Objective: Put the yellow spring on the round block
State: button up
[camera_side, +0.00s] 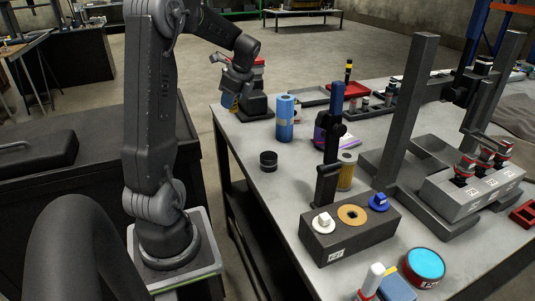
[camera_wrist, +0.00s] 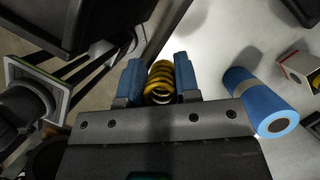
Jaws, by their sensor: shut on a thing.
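The yellow spring (camera_wrist: 160,80) sits between the two blue fingers of my gripper (camera_wrist: 159,78) in the wrist view; the fingers are shut on it. In the side view my gripper (camera_side: 231,102) is at the table's far left edge, and only a little yellow shows there, so the spring is mostly hidden. A short round black block (camera_side: 268,161) stands upright on the table near its left edge. My gripper is beyond it and to its left, well apart from it. Nothing is seen on top of the block.
A blue roll (camera_side: 285,118) stands between my gripper and the rack area; it also shows in the wrist view (camera_wrist: 258,98). A grey box (camera_side: 349,232) with round parts stands at the front, with a dark post behind. The table around the round block is clear.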

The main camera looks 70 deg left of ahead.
jog(key=s+d, duration=0.4)
jog(key=d, duration=0.3)
send_over(262, 154)
jog(key=w+d, duration=0.1)
jog(key=shift+n, duration=0.4)
notch_tip(262, 154, down, 7)
jog(key=shift+w+r, duration=0.1)
jog(key=shift+r, duration=0.05)
jog(key=shift+f, duration=2)
jog(key=o, duration=0.9)
jog(key=shift+f, duration=0.15)
